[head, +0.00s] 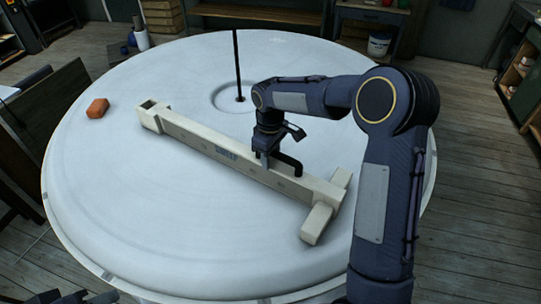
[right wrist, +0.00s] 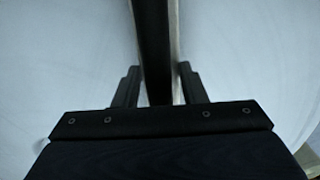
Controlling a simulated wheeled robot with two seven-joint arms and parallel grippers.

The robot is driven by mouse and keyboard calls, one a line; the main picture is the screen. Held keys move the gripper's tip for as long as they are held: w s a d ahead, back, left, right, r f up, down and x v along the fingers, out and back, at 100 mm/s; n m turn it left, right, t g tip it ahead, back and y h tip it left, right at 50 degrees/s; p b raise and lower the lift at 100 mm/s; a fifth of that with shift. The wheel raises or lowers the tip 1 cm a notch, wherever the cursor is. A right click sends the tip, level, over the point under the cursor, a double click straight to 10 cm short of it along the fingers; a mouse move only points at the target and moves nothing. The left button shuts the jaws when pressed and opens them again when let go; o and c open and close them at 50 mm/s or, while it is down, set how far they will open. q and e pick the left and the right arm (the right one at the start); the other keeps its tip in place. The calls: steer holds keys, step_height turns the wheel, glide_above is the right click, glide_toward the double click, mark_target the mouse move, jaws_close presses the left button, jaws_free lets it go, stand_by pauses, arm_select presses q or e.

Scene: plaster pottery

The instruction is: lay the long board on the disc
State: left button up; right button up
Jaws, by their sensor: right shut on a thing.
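The long board (head: 205,146) is a pale cream beam with dark lettering on its side, a socket-like block at its far left end and a crosspiece (head: 318,222) at its near right end. It lies slantwise over the big white round disc (head: 120,215); I cannot tell if it touches the disc all along.
A thin dark rod (head: 237,60) stands upright in the disc's central hollow (head: 222,98). An orange block (head: 97,108) lies on the disc at the left. The disc's front left is clear. Shelves and a white bucket (head: 379,44) stand beyond it.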

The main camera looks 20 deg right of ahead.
steer(key=o, duration=1.2)
steer(key=shift+r, duration=0.15)
steer(key=shift+o, duration=0.7)
steer(key=shift+s+f, duration=0.1)
steer(key=shift+f, duration=0.1)
step_height(320, 180, up, 7)
steer(key=shift+r+b, duration=0.1)
steer(key=shift+b, duration=0.6)
steer(key=shift+r, duration=0.45)
